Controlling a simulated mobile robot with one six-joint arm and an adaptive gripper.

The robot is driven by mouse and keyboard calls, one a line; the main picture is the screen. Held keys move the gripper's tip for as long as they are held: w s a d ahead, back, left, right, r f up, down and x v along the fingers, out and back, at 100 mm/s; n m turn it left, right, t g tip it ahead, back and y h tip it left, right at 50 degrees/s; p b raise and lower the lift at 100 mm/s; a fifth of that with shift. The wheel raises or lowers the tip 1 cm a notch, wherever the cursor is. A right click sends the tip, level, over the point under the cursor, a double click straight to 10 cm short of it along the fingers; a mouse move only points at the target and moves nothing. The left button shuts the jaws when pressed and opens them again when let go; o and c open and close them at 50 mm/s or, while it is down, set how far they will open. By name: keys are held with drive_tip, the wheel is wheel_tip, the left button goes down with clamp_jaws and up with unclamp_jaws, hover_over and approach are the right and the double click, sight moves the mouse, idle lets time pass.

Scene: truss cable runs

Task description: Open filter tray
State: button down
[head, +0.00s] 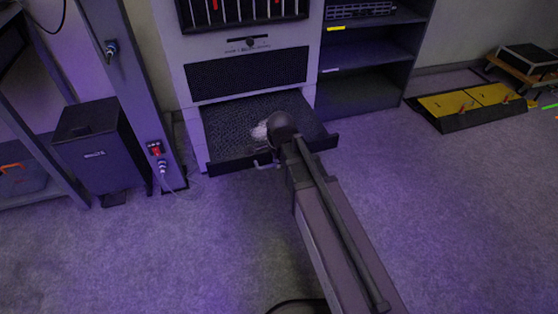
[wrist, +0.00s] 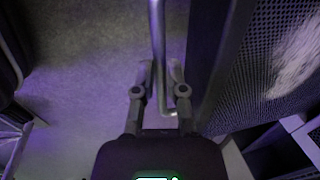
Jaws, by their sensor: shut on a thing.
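The filter tray (head: 232,116) is pulled out from the bottom of the grey cabinet (head: 180,70), with its dark mesh bed exposed. A pale fuzzy patch (head: 259,131) lies on the mesh; it also shows in the wrist view (wrist: 298,60). The tray's front panel (head: 232,166) carries a thin metal handle (head: 263,165). In the wrist view, the handle (wrist: 157,30) runs between the two fingers of my gripper (wrist: 160,75), which is shut on it. In the head view my wrist and arm hide the fingers and part of the tray.
A dark bin (head: 100,145) and a post with a plugged red connector (head: 155,149) stand left of the cabinet. Open shelves (head: 365,60) stand to its right. A yellow-topped floor box (head: 470,103) lies farther right.

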drive_tip(key=shift+s+a, duration=0.15)
drive_tip(key=shift+a, duration=0.05)
drive_tip(key=c, duration=0.7)
unclamp_jaws()
drive_tip(key=shift+d, duration=0.15)
